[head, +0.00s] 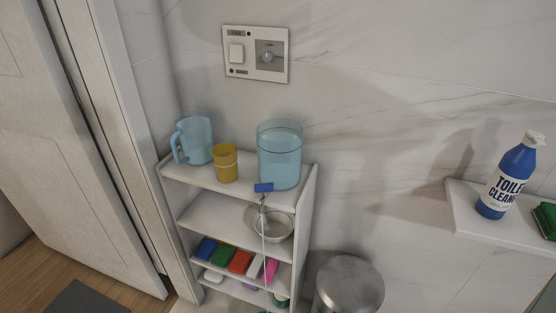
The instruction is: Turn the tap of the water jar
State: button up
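The water jar (280,158) is a clear blue cylinder on the right of the top shelf of a white rack. Its tap (263,188) has a blue handle and sits low on the jar's front, beyond the shelf edge. A thin pale line runs down from the tap, past a metal bowl (273,225); I cannot tell whether it is water. My gripper is not in view.
A blue jug (194,140) and a yellow cup (224,164) stand left of the jar on the rack (208,210). Coloured blocks (239,262) lie lower. A metal bin (348,287) stands right of the rack. A cleaner bottle (511,178) is on a ledge at far right.

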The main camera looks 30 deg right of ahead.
aim_at(263, 189)
jog(key=i+l+u, duration=0.1)
jog(key=l+u, duration=0.15)
jog(key=l, duration=0.5)
jog(key=l+u, duration=0.25)
jog(key=l, duration=0.55)
